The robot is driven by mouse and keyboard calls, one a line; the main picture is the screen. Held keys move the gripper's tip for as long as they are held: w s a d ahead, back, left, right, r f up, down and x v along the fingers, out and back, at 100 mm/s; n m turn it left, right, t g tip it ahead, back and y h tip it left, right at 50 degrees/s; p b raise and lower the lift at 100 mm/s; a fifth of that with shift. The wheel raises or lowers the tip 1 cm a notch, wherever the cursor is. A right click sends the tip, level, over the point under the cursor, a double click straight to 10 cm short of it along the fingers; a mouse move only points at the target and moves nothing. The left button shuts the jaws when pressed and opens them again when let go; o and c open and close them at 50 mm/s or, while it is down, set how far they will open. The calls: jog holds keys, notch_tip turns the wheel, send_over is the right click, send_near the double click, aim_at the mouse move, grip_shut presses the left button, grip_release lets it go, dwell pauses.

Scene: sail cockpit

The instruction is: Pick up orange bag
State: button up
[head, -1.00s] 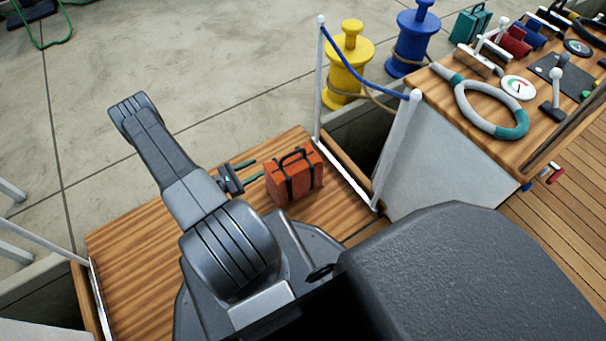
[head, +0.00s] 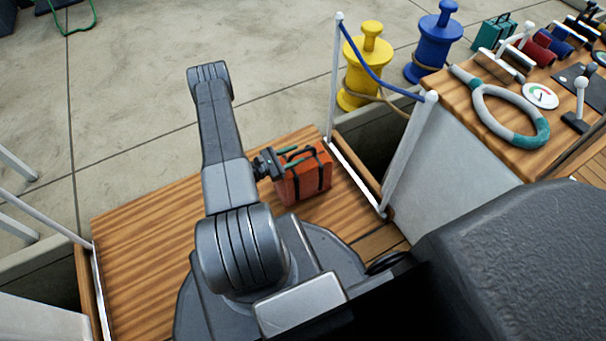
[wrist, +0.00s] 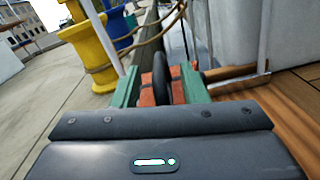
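The orange bag (head: 304,182), a boxy case with dark straps and a dark handle, stands upright on the wooden gangway. My gripper (head: 300,154) is at the top of the bag, its green fingers reaching over it from the left. In the wrist view the green fingers of my gripper (wrist: 162,84) are apart, with the dark handle and part of the orange bag (wrist: 178,92) showing between them. I cannot tell whether the fingers touch the handle or the bag.
White posts (head: 408,150) with a blue rope edge the gangway (head: 140,235) on the right. Yellow (head: 364,75) and blue (head: 434,42) bollards stand behind. A wooden console (head: 480,130) carries a ring-shaped wheel and instruments. The gangway left of my arm is clear.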

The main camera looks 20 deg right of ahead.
jog(key=shift+d, duration=0.9)
grip_shut()
dwell(0.8)
